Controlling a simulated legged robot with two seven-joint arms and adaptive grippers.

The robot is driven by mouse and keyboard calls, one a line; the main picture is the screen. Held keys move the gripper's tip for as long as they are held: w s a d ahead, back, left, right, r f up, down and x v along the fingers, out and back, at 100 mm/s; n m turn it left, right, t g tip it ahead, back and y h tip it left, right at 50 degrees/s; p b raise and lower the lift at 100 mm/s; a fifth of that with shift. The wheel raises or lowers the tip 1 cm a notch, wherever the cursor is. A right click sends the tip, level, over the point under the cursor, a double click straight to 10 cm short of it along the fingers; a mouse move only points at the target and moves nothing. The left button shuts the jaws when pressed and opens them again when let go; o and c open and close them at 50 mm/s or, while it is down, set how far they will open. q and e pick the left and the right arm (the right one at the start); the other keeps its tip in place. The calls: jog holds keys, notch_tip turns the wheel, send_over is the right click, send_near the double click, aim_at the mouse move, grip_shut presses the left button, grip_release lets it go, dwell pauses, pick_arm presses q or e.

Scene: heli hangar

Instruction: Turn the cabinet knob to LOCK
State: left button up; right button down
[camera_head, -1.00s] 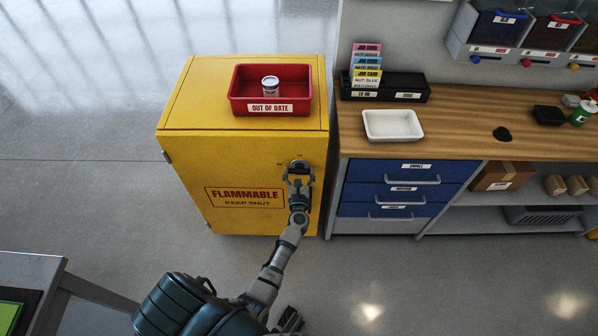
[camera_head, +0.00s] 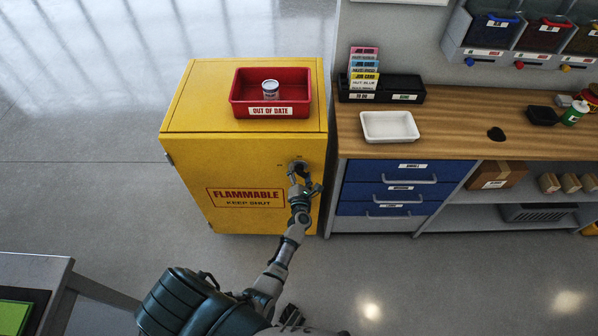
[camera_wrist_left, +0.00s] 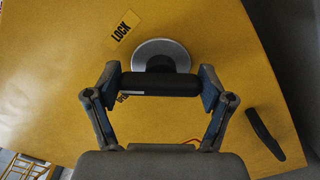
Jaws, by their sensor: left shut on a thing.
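The yellow cabinet (camera_head: 185,170) stands left of the workbench, its front marked FLAMMABLE KEEP SHUT. Its knob (camera_head: 297,166) is at the upper right of the front. My left gripper (camera_head: 299,181) is at the knob. In the left wrist view, its fingers (camera_wrist_left: 160,88) are shut on the ends of the knob's black bar (camera_wrist_left: 160,84). The bar lies crosswise in that view, in front of a round silver plate (camera_wrist_left: 160,49). A LOCK label (camera_wrist_left: 121,29) is up and left of the plate. A second label is mostly hidden behind the bar and left finger.
A red OUT OF DATE tray (camera_head: 240,108) with a small can (camera_head: 270,87) sits on the cabinet. A dark handle (camera_wrist_left: 264,133) shows on the right in the wrist view. Blue drawers (camera_head: 385,190) stand close to the cabinet's right. The floor in front is clear.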

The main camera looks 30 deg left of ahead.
pick_arm(q)
jog(key=m+p, duration=0.1)
jog(key=m, duration=0.3)
jog(key=shift+d+m, duration=0.15)
jog(key=shift+m, duration=0.15)
jog(key=shift+f+m+p, duration=0.15)
jog(key=shift+m+p, duration=0.65)
jog(key=shift+m, duration=1.3)
pick_arm(e)
jog(key=s+f, duration=0.5)
jog(key=shift+d, duration=0.4)
pick_arm(q)
jog(key=shift+f, duration=0.1)
pick_arm(e)
jog(key=shift+s+f, duration=0.2)
pick_arm(q)
jog(key=o, duration=1)
jog(key=shift+o, duration=0.2)
jog(key=shift+w, duration=0.15)
pick_arm(e)
jog(key=shift+w, duration=0.1)
pick_arm(q)
jog(key=shift+s+d, duration=0.1)
jog(key=shift+s, duration=0.15)
jog(key=v, duration=1.1)
jog(key=shift+s, duration=0.2)
